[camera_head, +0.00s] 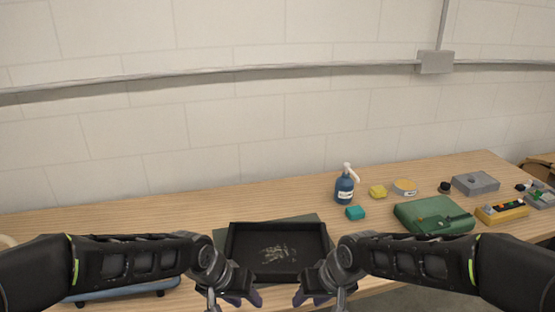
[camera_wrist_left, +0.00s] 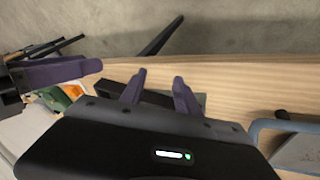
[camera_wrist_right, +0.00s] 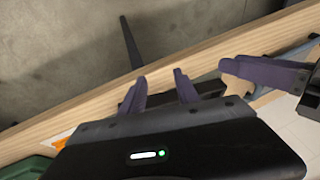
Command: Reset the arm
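Both my arms reach in from the sides at the bottom of the head view, bent inward to nearly mirrored poses. My left gripper (camera_head: 246,299) and my right gripper (camera_head: 309,299) hang close together at the front of the table, near the black tray (camera_head: 232,246). In the left wrist view the purple fingers of my left gripper (camera_wrist_left: 159,79) stand apart with nothing between them. In the right wrist view the fingers of my right gripper (camera_wrist_right: 160,77) are also apart and empty. Each wrist view also shows part of the other gripper at its side.
The wooden table (camera_head: 190,216) runs along a block wall. Right of the tray are a blue pump bottle (camera_head: 344,190), a teal block (camera_head: 355,212), a yellow block (camera_head: 377,191) and a green case (camera_head: 433,214). A blue-grey item (camera_head: 125,290) lies partly behind my left arm.

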